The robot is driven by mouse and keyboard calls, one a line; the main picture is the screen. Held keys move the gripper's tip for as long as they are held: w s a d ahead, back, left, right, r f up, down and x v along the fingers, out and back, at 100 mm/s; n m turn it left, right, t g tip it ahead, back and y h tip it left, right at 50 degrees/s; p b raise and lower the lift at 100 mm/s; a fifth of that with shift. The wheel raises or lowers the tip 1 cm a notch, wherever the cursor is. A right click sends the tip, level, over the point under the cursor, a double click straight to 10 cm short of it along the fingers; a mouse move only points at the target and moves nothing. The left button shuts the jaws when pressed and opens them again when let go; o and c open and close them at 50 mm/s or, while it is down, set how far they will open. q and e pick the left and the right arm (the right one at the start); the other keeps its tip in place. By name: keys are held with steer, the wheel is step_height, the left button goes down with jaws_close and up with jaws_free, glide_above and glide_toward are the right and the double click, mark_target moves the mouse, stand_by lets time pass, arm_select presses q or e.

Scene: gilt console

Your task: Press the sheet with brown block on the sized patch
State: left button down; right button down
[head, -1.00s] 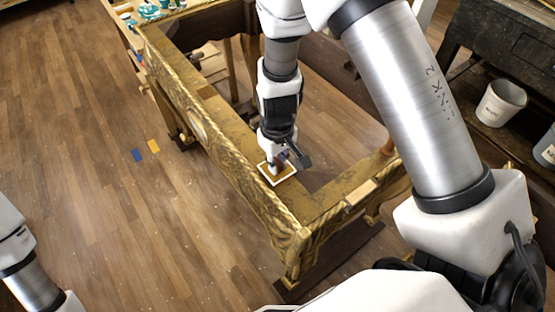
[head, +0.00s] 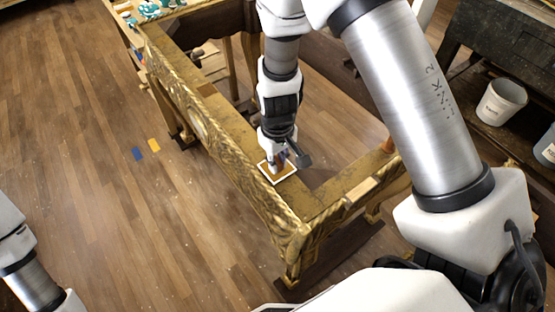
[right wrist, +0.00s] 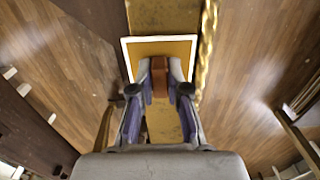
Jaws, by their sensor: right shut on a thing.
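A gold square with a white border (head: 281,181) lies on the gilt console's rail (head: 235,130). The white-bordered square (right wrist: 182,47) also shows in the right wrist view, and I cannot tell sheet from sized patch inside the border. My right gripper (head: 279,163) points down over this square. In the right wrist view my right gripper (right wrist: 159,72) is shut on the brown block (right wrist: 159,78). The block's far end is over the near part of the square; whether it touches is unclear. My left gripper is out of view.
The console's carved gold edge (right wrist: 207,45) runs beside the square. A pale strip (head: 360,190) lies on the near-right rail. A white bucket (head: 501,103) stands at right.

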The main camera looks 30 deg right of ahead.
steer(key=shift+s+f+b, duration=0.1)
steer(key=shift+f+b, duration=0.2)
steer(key=shift+f, duration=0.15)
stand_by(1.0)
step_height(320, 180, up, 7)
steer(key=p, duration=0.6)
steer(key=shift+r, duration=0.1)
stand_by(0.4)
